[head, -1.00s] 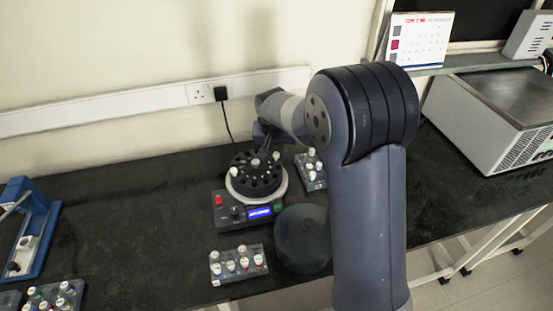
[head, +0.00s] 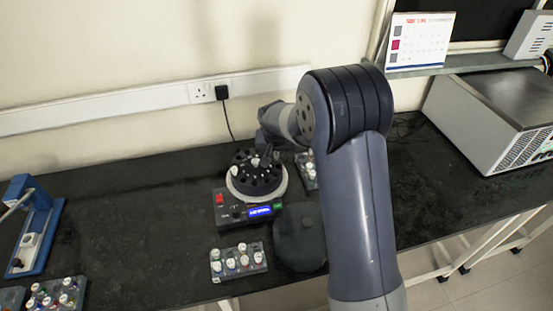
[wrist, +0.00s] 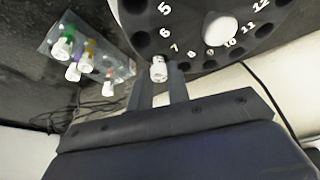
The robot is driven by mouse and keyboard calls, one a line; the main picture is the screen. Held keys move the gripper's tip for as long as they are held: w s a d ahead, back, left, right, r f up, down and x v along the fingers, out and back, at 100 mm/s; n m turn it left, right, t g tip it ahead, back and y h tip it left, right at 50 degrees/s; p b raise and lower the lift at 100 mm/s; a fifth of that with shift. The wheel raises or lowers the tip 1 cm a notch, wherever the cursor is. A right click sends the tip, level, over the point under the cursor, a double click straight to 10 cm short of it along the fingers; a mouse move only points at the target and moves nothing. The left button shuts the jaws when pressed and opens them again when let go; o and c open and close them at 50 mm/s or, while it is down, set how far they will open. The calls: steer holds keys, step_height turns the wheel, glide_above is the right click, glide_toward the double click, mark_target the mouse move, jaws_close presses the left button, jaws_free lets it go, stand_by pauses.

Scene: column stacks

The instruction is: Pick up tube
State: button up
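A small white-capped tube (wrist: 158,69) is right at my fingertips in the wrist view, by the edge of the dark numbered rotor (wrist: 220,58). My gripper (wrist: 160,84) has one finger on each side of the cap, with a narrow gap between them. I cannot tell whether the fingers touch the cap. The tube's lower part is hidden. In the head view my gripper (head: 263,146) is over the back of the rotor (head: 257,181). Several white caps show on the rotor, which sits on a centrifuge (head: 230,218) with a red switch and a lit blue display.
A tube rack (head: 238,262) stands in front of the centrifuge, and another (wrist: 92,52) is beside the rotor. A round dark lid (head: 300,238) lies to the right. A blue stand (head: 36,230) and another rack (head: 55,293) are at left. The wall is close behind.

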jaws_close()
